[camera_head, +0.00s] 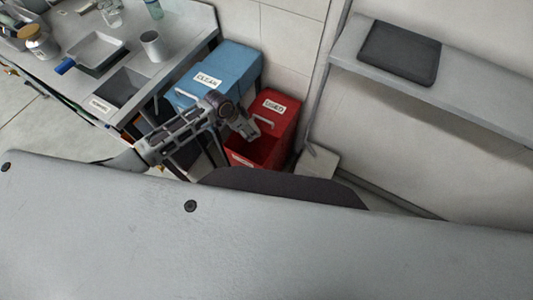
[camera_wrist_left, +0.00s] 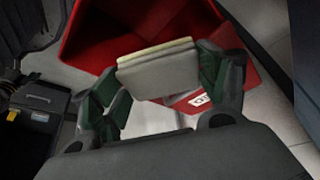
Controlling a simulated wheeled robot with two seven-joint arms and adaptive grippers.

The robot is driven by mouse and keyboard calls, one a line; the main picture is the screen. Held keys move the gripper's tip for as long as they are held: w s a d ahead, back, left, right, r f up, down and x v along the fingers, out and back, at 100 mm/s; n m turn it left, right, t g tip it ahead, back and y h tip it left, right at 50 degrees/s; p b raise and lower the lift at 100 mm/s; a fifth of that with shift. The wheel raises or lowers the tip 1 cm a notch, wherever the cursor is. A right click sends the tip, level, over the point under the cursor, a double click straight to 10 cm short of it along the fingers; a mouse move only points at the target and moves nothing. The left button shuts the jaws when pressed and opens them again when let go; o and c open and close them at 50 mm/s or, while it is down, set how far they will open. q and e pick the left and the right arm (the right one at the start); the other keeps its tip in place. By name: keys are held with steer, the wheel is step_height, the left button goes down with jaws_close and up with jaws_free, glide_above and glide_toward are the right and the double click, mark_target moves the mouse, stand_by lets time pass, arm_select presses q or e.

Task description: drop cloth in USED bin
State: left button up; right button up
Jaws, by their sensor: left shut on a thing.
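The red bin (camera_head: 283,112), labelled USED, stands on the floor beside the blue bin. In the left wrist view the red bin (camera_wrist_left: 82,45) opens just beyond my gripper. My left gripper (camera_head: 250,133) is over the red bin's opening. In the left wrist view my left gripper (camera_wrist_left: 165,85) is shut on a folded pale cloth (camera_wrist_left: 160,72), with one finger on each side of it. The cloth is above the bin's dark inside. In the head view the cloth is too small or hidden to make out. My right gripper is not in view.
The blue bin (camera_head: 222,72), labelled CLEAN, stands left of the red bin. A grey counter (camera_head: 185,25) at the left holds a grey tray (camera_head: 95,50) and a cup (camera_head: 154,45). A shelf (camera_head: 470,88) with a dark pad (camera_head: 400,52) is at the right.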

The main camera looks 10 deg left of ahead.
arm_select(q)
steer(key=o, duration=1.1)
steer(key=shift+r, duration=5.05)
steer(key=shift+s+d, duration=0.1)
